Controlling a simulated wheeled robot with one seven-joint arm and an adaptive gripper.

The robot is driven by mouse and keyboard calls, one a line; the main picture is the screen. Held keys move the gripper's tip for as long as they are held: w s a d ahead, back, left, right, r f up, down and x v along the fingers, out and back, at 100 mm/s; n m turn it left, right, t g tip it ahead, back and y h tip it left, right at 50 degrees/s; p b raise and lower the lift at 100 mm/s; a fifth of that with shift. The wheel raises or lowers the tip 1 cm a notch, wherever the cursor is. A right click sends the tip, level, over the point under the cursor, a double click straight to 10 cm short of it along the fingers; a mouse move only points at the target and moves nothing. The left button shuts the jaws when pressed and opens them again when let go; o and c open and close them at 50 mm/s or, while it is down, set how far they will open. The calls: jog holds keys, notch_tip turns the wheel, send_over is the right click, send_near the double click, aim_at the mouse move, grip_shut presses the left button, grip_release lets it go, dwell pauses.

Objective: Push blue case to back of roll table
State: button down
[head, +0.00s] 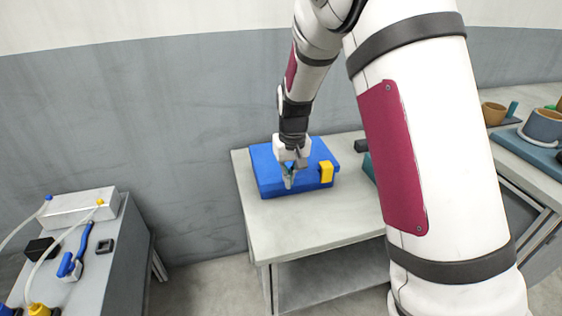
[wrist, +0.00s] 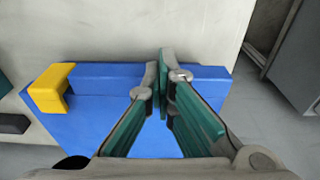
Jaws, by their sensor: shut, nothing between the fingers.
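The blue case (head: 267,180) lies flat near the back left of the pale roll table (head: 310,224), close to the wall. A yellow block-like piece (head: 326,172) sits at its front right edge. My gripper (head: 288,180) is over the case in the head view and hides part of it. In the wrist view, my gripper (wrist: 163,75) is shut and empty, its tips over the edge of the blue case (wrist: 105,100). The yellow piece (wrist: 50,88) shows at left there. I cannot tell whether the fingertips touch the case.
A grey bench (head: 105,262) with a white box (head: 82,208), hoses and a blue tool (head: 77,252) stands at left. A dark item (head: 361,146) sits right of the case. Cups (head: 543,126) stand on another table at far right. The front of the roll table is clear.

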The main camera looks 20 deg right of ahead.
jog(key=shift+w+f+b, duration=0.15)
jog(key=shift+w+b, duration=0.15)
jog(key=shift+w, duration=0.7)
jog(key=shift+w+f+b, duration=0.15)
jog(key=shift+w+b, duration=0.1)
jog(key=shift+w, duration=0.7)
jog(key=s+p, duration=0.1)
jog(key=s, duration=0.2)
jog(key=shift+r, duration=0.15)
notch_tip(320, 180, up, 6)
jog(key=p, duration=0.3)
jog(key=shift+p, duration=0.4)
